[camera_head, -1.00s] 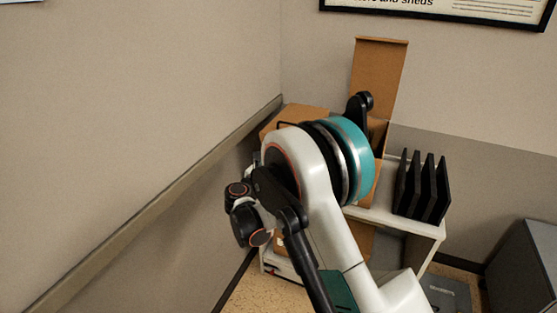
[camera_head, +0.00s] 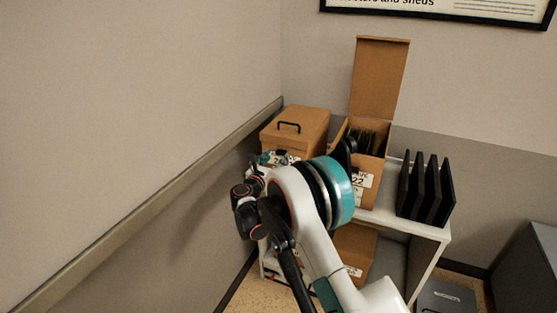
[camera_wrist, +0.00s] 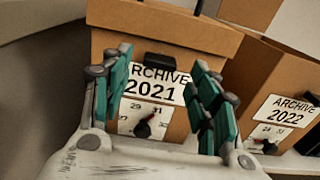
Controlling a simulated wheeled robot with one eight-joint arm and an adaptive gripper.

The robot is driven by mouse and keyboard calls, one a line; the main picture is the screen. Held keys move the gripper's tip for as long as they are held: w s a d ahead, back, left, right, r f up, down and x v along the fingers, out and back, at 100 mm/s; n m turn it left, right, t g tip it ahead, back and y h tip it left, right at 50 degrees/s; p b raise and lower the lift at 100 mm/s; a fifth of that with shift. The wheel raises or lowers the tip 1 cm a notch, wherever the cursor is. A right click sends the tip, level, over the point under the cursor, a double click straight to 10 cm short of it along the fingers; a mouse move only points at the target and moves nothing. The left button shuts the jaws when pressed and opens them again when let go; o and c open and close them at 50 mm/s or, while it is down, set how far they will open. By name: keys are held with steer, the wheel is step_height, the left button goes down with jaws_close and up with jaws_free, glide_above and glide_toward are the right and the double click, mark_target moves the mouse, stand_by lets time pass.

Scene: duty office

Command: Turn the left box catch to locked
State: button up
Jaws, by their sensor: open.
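The left box is the closed brown archive box (camera_head: 297,128) with a black handle on its lid. In the wrist view its front (camera_wrist: 183,126) carries the label "ARCHIVE 2021" (camera_wrist: 150,84). Below the label is a white numbered plate (camera_wrist: 130,119) with a dark knob with some red (camera_wrist: 143,130). A black piece (camera_wrist: 160,61) sits under the lid edge. I cannot tell which is the catch or its setting. My gripper (camera_wrist: 161,72) is open and empty, its teal fingers either side of the label in the picture. In the head view my arm hides most of the box front.
An open box (camera_head: 372,142) labelled "ARCHIVE 2022" stands to the right, its lid raised. It has a similar plate and knob (camera_wrist: 268,146). Black upright files (camera_head: 425,188) stand farther right on the white shelf unit (camera_head: 412,226). The wall with a rail (camera_head: 180,190) is close on the left.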

mark_target(280, 154)
steer(key=shift+b+x, duration=0.3)
steer(key=shift+x, duration=1.25)
steer(key=c, duration=1.1)
steer(key=shift+o, duration=0.2)
